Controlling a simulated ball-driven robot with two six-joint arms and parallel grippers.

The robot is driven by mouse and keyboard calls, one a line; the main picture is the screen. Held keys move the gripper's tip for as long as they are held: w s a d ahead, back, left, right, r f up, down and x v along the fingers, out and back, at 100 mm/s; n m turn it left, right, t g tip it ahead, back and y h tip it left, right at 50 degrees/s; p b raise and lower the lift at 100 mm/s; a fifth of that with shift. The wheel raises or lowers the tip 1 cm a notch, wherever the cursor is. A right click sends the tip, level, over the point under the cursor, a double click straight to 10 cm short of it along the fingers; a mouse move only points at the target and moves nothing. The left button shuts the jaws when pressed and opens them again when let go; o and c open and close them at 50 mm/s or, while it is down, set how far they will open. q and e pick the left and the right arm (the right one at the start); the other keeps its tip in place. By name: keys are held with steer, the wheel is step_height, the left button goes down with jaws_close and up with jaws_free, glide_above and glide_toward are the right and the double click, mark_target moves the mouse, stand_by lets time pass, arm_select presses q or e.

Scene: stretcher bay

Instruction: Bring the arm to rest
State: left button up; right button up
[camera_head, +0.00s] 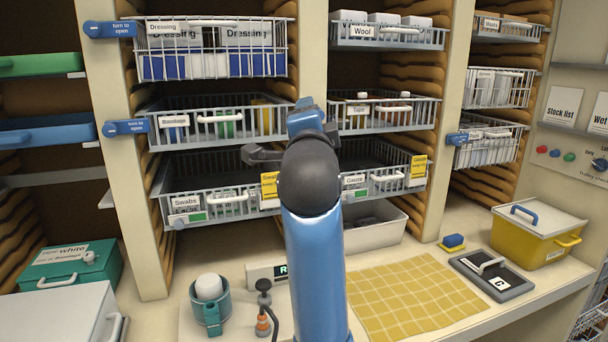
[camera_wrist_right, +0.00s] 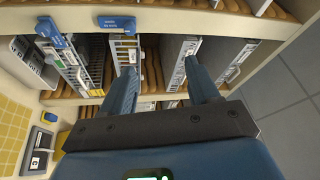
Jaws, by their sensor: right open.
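My right gripper (camera_wrist_right: 160,65) shows in the right wrist view. Its two blue fingers stand wide apart, with nothing between them, and point toward the wire baskets of the storage rack. In the head view, one blue arm of mine rises from the bottom middle to a dark rounded joint in front of the rack. Blue and dark wrist parts show just above and left of that joint, and I cannot make out any fingertips there. The arm covers part of the middle baskets and counter. My left gripper is in neither view.
The Tape basket (camera_head: 389,122) and Gauze basket (camera_head: 384,196) are right of the arm, the Swabs basket (camera_head: 206,216) left. On the counter are a teal cup (camera_head: 222,302), a checked yellow mat (camera_head: 417,296), a dark tray (camera_head: 508,291) and a yellow box (camera_head: 535,246).

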step_height(320, 180, up, 3)
steer(key=s+a+n+t+y, duration=0.1)
steer(key=s+n+t+y, duration=0.1)
steer(key=s+n+t, duration=0.15)
steer(key=s+d+f+n+y, duration=0.25)
steer(key=f+n, duration=0.25)
steer(key=f, duration=0.5)
steer(key=s+d+f+n+y, duration=0.1)
steer(key=s+d+f+n, duration=0.3)
steer(key=f, duration=0.7)
steer(key=s+f+n+y, duration=0.15)
steer(key=f+n, duration=0.35)
steer(key=f, duration=0.5)
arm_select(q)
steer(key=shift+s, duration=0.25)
arm_select(e)
steer(key=s+d+f+g+h, duration=0.2)
steer(key=s+d+f, duration=0.3)
steer(key=s+f, duration=0.3)
steer(key=s+d+f+m+g+h, duration=0.1)
steer(key=s+d+f+h, duration=0.1)
steer(key=s+d+f, duration=0.3)
steer(key=s+d+f+m+g+h, duration=0.1)
steer(key=s+d+f, duration=0.4)
steer(key=s+f, duration=0.7)
steer(key=shift+s+f+g+h, duration=0.25)
steer(key=shift+s+g+h, duration=0.4)
steer(key=shift+g+h, duration=0.2)
